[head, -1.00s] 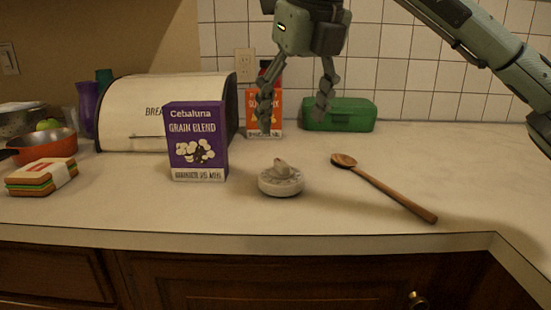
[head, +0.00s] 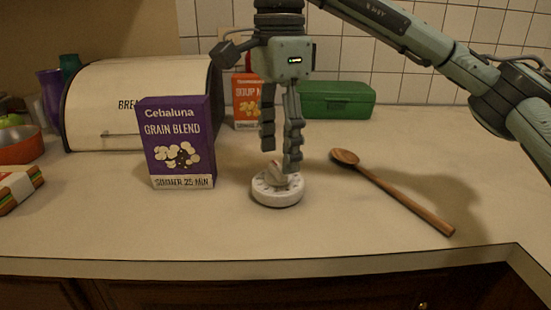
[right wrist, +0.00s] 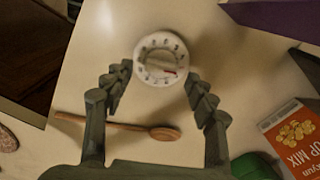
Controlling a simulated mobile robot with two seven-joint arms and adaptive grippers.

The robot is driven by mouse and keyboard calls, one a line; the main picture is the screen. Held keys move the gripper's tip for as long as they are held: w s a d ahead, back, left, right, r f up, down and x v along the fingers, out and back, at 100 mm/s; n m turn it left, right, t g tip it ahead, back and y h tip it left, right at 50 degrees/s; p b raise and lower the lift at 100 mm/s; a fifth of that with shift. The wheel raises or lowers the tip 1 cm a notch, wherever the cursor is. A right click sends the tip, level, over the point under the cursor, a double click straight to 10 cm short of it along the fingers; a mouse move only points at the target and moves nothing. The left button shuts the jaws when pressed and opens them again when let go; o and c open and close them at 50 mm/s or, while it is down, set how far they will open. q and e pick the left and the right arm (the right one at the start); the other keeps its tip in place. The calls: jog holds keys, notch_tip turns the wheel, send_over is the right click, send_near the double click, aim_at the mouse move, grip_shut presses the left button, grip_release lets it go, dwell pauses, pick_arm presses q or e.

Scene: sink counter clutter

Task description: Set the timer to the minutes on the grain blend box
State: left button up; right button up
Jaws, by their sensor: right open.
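The purple grain blend box (head: 179,143) stands upright on the counter, left of the timer. Its lower strip seems to read "SIMMER 25 MIN". The round white timer (head: 277,192) sits flat on the counter with a raised knob in its middle. In the right wrist view the timer (right wrist: 161,59) shows a numbered dial and a red mark at the right of its knob. My right gripper (head: 280,164) points down just above the timer; its fingers are open on either side of the knob, with nothing held. My left gripper is not in view.
A wooden spoon (head: 395,192) lies right of the timer. An orange soup mix box (head: 246,100), a green case (head: 338,100) and a bread box (head: 135,105) stand behind. A sandwich (head: 18,188) and orange bowl (head: 18,147) are at the left. The counter before the timer is clear.

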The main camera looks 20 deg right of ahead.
jog(key=shift+f, duration=1.1)
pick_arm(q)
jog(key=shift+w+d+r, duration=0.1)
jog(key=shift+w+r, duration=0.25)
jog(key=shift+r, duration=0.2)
pick_arm(e)
jog(key=c, duration=1.2)
jog(key=shift+o, duration=0.2)
jog(key=shift+m, duration=0.4)
